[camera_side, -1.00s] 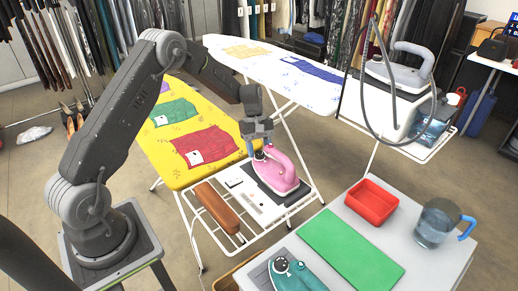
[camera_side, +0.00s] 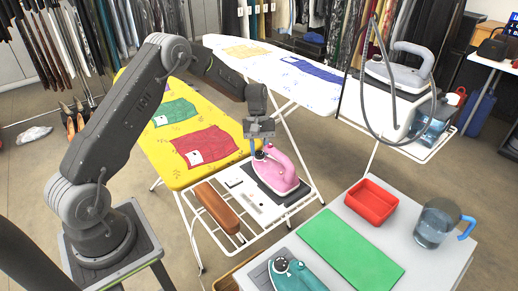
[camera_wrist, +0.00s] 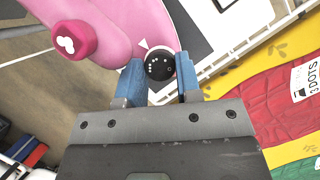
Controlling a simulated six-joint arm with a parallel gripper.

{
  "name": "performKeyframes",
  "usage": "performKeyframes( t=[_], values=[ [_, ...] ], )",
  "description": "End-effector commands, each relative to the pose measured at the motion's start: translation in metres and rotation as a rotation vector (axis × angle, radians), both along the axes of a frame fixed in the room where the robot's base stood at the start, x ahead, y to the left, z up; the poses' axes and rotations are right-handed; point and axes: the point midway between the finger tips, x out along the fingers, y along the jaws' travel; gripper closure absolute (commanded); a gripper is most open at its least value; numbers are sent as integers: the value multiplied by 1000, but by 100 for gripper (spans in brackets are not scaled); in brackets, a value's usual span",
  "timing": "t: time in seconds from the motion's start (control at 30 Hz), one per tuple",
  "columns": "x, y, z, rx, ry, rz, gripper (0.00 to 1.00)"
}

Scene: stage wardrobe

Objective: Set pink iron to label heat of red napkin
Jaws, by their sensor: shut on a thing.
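The pink iron (camera_side: 278,172) stands on the white rack at the near end of the yellow ironing board. My gripper (camera_side: 260,152) is above its left end. In the wrist view my blue fingertips (camera_wrist: 158,64) are shut on the iron's round black dial (camera_wrist: 157,68), one on each side. The dial carries white dots; a white triangle is on the pink body beside it. The red napkin (camera_side: 204,142) lies flat on the yellow board with a white label (camera_side: 194,158). In the wrist view the label (camera_wrist: 305,78) is rotated and partly cut off; I cannot read it surely.
A brown sleeve-like pad (camera_side: 218,206) lies on the rack left of the iron. A green napkin (camera_side: 174,112) is farther up the board. A teal iron (camera_side: 294,275), green mat (camera_side: 350,248), red tray (camera_side: 371,200) and water jug (camera_side: 434,224) stand on the front table.

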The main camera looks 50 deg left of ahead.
Motion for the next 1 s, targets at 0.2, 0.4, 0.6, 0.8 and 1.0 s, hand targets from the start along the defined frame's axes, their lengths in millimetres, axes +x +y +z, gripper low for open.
performKeyframes(
  t=[0.2,0.4,0.6,0.8,1.0],
  values=[
    [2,-1,0,1,-1,-170,92],
    [2,-2,0,0,0,-299,92],
    [2,-2,0,0,-1,-382,92],
    [2,-2,0,0,0,-419,92],
    [2,-2,0,0,0,-424,92]
  ],
)
